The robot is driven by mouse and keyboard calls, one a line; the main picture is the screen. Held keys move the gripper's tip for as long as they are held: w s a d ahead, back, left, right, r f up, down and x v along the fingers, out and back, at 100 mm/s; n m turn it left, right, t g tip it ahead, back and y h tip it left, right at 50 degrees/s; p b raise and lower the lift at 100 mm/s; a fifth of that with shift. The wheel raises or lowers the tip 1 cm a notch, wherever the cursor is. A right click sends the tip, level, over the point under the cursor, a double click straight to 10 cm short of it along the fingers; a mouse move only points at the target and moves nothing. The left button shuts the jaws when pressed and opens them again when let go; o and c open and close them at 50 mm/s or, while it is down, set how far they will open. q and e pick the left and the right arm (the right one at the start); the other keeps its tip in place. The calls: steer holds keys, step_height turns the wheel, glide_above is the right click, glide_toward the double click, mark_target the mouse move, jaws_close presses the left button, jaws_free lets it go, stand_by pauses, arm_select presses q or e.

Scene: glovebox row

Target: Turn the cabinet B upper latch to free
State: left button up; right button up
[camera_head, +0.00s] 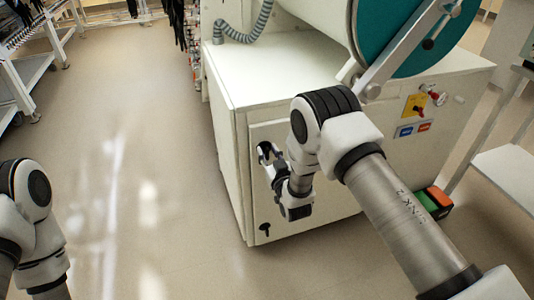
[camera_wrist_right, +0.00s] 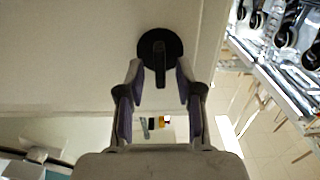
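The upper latch (camera_wrist_right: 160,48) shows in the right wrist view as a black round plate with a narrow handle on the pale cabinet door. The handle points toward my gripper in that picture. My right gripper (camera_wrist_right: 160,75) is open, with one fingertip on each side of the handle and gaps visible between. In the head view my right gripper (camera_head: 268,155) is at the upper part of the white cabinet's door (camera_head: 262,200), and it mostly hides the upper latch there. My left arm shows at the left edge, but its gripper is out of the frame.
A lower black latch (camera_head: 265,229) is on the same door. The glovebox with a teal round port (camera_head: 400,30) stands on the cabinet. A grey hose (camera_head: 245,30) lies on top. An orange and green box (camera_head: 433,201) is on the floor. The floor to the left is clear.

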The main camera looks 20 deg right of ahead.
steer(key=shift+w+a, duration=0.1)
steer(key=shift+w, duration=0.5)
jaws_close()
